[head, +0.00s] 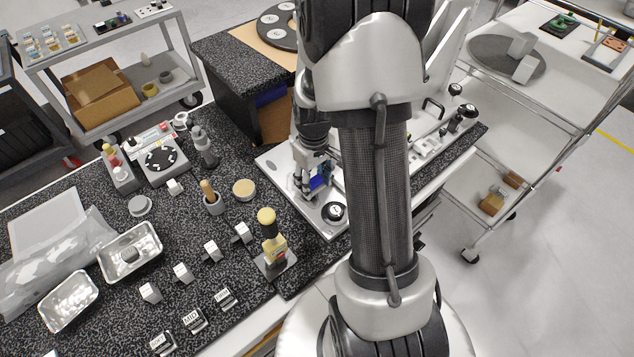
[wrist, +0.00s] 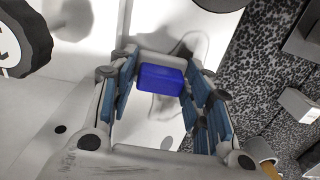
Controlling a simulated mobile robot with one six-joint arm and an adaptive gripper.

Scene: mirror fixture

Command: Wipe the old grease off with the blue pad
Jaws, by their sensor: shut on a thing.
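My gripper (head: 314,170) hangs over the left part of the light metal fixture plate (head: 281,172) in the head view. It is shut on the blue pad (head: 319,183). In the wrist view the blue pad (wrist: 161,79) sits between the far ends of the blue-lined fingers of my gripper (wrist: 160,70), with the pale plate behind it. I cannot tell whether the pad touches the plate. Grey patches show on the plate in the wrist view, but I cannot tell grease from shadow. My arm hides the middle of the fixture in the head view.
Metal trays (head: 130,250) lie further left.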

